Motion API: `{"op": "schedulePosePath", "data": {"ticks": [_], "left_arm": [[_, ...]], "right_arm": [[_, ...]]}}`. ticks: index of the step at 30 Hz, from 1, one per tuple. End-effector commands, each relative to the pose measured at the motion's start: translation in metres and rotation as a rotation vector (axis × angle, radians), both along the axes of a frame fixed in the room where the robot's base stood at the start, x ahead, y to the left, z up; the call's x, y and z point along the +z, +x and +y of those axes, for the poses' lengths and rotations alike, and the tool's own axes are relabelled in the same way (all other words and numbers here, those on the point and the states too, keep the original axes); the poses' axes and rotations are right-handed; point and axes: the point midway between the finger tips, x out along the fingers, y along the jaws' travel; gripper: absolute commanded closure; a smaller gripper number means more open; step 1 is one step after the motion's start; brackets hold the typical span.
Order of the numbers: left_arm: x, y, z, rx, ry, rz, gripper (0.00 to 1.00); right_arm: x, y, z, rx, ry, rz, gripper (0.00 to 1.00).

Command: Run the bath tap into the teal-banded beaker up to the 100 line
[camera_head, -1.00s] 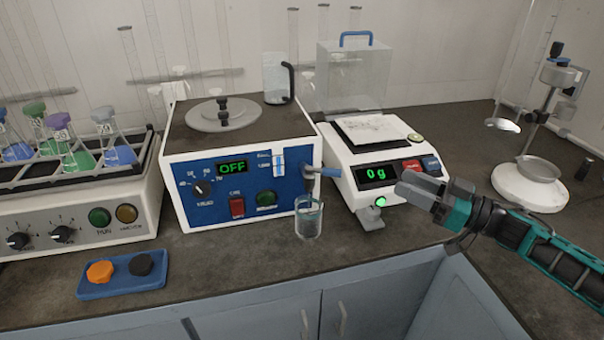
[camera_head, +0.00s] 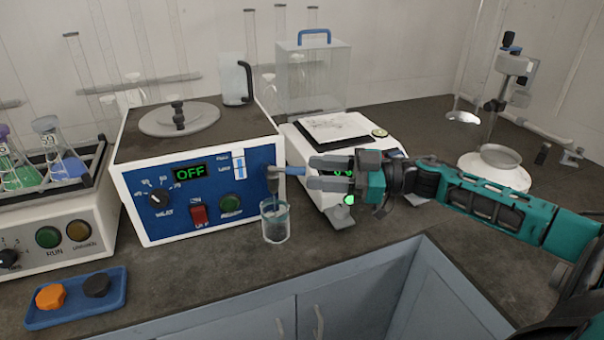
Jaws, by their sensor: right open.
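The water bath (camera_head: 200,185) is a white box with a blue front panel; its display reads OFF. A clear beaker (camera_head: 275,226) with a faint teal tint stands upright on the bench below the tap. Its marks and water level are too small to read. My right gripper (camera_head: 309,172) is open, its fingers above and below the lever's outer end; contact cannot be told. My left gripper is out of view.
The balance (camera_head: 395,135) stands right behind my right gripper, which partly hides its display. A blue tray (camera_head: 78,312) with an orange and a black knob lies at front left. The shaker (camera_head: 60,235) with flasks is at the left. Bare bench lies around the beaker.

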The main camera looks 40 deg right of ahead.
Motion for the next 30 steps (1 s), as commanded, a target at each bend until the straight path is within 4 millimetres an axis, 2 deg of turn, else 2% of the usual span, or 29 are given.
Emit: {"op": "schedulePosePath", "data": {"ticks": [9,22,23,30], "left_arm": [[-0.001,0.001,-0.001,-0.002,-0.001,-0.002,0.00],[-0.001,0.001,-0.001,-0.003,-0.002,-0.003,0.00],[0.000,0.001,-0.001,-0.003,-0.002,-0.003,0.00],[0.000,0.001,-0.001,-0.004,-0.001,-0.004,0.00]], "right_arm": [[0.001,0.021,0.025,0.000,0.001,-0.002,0.57],[0.000,0.025,0.030,0.000,0.000,0.000,0.57],[0.000,0.025,0.030,0.000,0.000,0.000,0.58],[0.000,0.025,0.030,0.000,0.001,-0.001,0.81]]}}
